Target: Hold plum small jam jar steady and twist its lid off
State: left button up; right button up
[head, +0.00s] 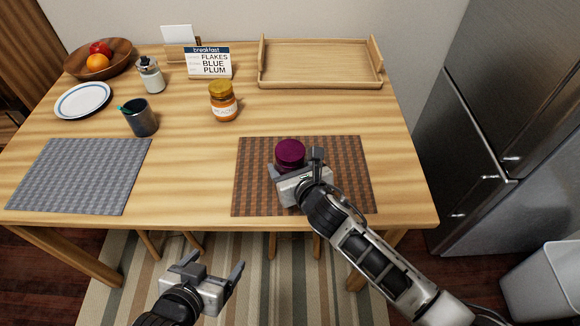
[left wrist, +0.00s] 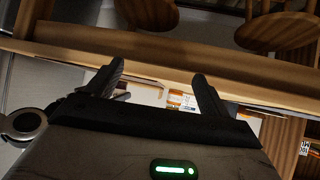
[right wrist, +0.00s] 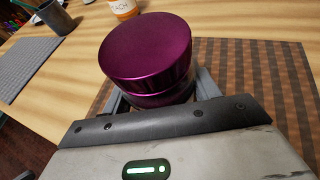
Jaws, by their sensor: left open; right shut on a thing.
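The plum small jam jar (head: 290,155) stands upright on the brown striped placemat (head: 350,165), its purple lid on top. Its lid (right wrist: 145,45) fills the middle of the right wrist view; the jar body below is mostly hidden. My right gripper (head: 296,172) is shut on the jar, its fingers on either side below the lid. My left gripper (head: 208,272) is open and empty, off the front edge of the table and to the left of the jar. The left wrist view shows its two fingers (left wrist: 158,85) apart with nothing between them.
A peach jam jar (head: 223,102) with a yellow lid stands behind the placemat. A dark cup (head: 140,118), a plate (head: 83,100), a fruit bowl (head: 98,60), a breakfast sign (head: 208,63) and a wooden tray (head: 320,64) stand farther back. A grey placemat (head: 80,175) lies left. The table between placemats is clear.

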aim_at(281, 159)
notch_tip(281, 159, up, 3)
jog(key=shift+s+a+r+p, duration=0.1)
jog(key=shift+s+p, duration=0.05)
jog(key=shift+p, duration=0.25)
jog(key=s+r, duration=0.1)
jog(key=r, duration=0.1)
jog(key=s+a+r, duration=0.1)
jog(key=s+r, duration=0.1)
jog(key=s+r+p, duration=0.1)
jog(key=shift+s+a+r, duration=0.25)
jog(key=shift+s+r, duration=0.1)
jog(key=shift+r, duration=0.05)
jog(key=s+a+r, duration=0.2)
jog(key=s+r, duration=0.1)
jog(key=s, duration=0.5)
jog(key=shift+s+a+r, duration=0.15)
jog(key=shift+a, duration=0.15)
jog(key=o, duration=0.4)
jog(key=c, duration=0.4)
jog(key=shift+c, duration=0.2)
